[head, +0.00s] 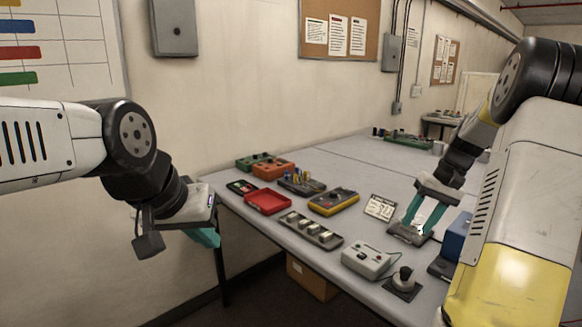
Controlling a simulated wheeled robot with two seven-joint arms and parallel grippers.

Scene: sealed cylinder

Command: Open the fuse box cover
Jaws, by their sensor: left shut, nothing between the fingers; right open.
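A closed grey metal box (175,27) with a small round knob or lock on its front hangs on the wall at upper left; it looks like the fuse box with its cover shut. A second, smaller grey box (391,53) is on the wall further right. My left gripper (207,238) is below the first box, off the table's left end, pointing down and away from the box; its teal fingers are shut and empty. My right gripper (416,232) is open, low over the right part of the table. Whether its fingertips touch anything cannot be told.
The grey table (345,160) holds an orange box (273,170), a red tray (267,201), a yellow meter (333,201), a switch strip (311,230), a white control box (368,261) and a joystick (402,283). A cardboard box (312,278) is underneath. Wall space below the first grey box is clear.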

